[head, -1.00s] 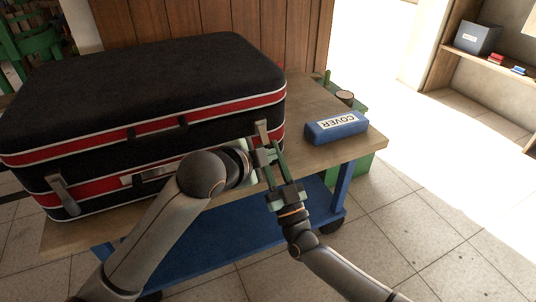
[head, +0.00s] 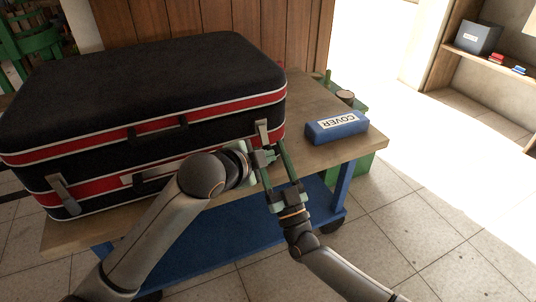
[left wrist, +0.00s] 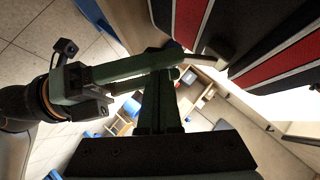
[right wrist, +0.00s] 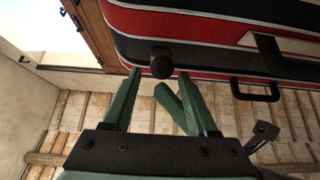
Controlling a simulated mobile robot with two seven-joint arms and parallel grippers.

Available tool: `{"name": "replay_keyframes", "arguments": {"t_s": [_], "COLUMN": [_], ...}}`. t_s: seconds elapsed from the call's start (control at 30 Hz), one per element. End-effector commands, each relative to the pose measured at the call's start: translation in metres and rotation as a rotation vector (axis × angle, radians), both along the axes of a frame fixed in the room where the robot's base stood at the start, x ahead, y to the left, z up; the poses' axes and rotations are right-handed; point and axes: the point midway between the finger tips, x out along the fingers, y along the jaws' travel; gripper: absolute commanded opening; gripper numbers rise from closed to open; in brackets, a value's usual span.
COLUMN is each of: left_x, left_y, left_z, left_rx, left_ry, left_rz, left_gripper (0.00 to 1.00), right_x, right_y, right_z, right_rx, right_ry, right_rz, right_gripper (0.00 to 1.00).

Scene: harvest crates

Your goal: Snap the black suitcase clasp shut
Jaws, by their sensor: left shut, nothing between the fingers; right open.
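The black suitcase (head: 150,85) with red stripes lies on the table, its lid down. A grey metal clasp (head: 262,131) is on its front near the right corner; another clasp (head: 62,194) is near the left corner. I cannot tell whether the right clasp is latched. My left gripper (head: 268,157) is shut and empty, just below the right clasp; its fingers show in the left wrist view (left wrist: 160,100). My right gripper (head: 279,147) is open below the same clasp. In the right wrist view its fingers (right wrist: 160,78) stand either side of a green left finger, below a dark knob.
A blue block labelled COVER (head: 337,127) lies on the table's right part. The wooden table (head: 325,158) has a free strip along its front edge. The suitcase's handle (right wrist: 255,90) sticks out from its front. A shelf (head: 490,60) stands far right.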

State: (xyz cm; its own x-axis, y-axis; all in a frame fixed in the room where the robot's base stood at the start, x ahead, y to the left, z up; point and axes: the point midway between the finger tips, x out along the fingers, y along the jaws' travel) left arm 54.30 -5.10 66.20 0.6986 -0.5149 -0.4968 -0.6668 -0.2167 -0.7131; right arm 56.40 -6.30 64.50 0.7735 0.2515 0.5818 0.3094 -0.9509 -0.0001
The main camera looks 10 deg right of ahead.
Motion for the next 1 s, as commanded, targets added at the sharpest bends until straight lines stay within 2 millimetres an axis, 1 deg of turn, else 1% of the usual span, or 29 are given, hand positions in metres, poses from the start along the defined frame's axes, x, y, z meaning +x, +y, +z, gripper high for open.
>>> {"name": "replay_keyframes", "arguments": {"t_s": [0.3, 0.5, 0.57, 0.67, 0.87, 1.0], "left_x": [0.000, 0.000, 0.000, 0.000, 0.000, 0.000], "left_y": [-0.001, -0.001, -0.001, -0.001, -0.001, -0.001], "left_z": [0.001, 0.001, 0.001, 0.001, 0.001, 0.001], "left_rx": [-0.001, -0.001, -0.001, -0.002, -0.001, -0.001], "left_ry": [0.000, 0.000, 0.000, -0.001, 0.000, 0.000], "left_rz": [-0.001, -0.001, -0.001, -0.001, -0.001, -0.001], "left_gripper": [0.00, 0.00, 0.00, 0.00, 0.00, 0.00], "right_x": [-0.040, -0.055, -0.060, -0.073, -0.115, -0.144], "right_y": [-0.013, -0.018, -0.019, -0.022, -0.032, -0.043], "right_z": [-0.031, -0.040, -0.039, -0.034, -0.012, 0.004], "right_rx": [-0.002, -0.001, 0.000, -0.007, -0.068, -0.155], "right_ry": [0.004, 0.001, -0.001, -0.006, -0.006, 0.015], "right_rz": [-0.001, 0.006, 0.017, 0.058, 0.174, 0.224], "right_gripper": [0.59, 0.59, 0.59, 0.59, 0.59, 0.59]}}
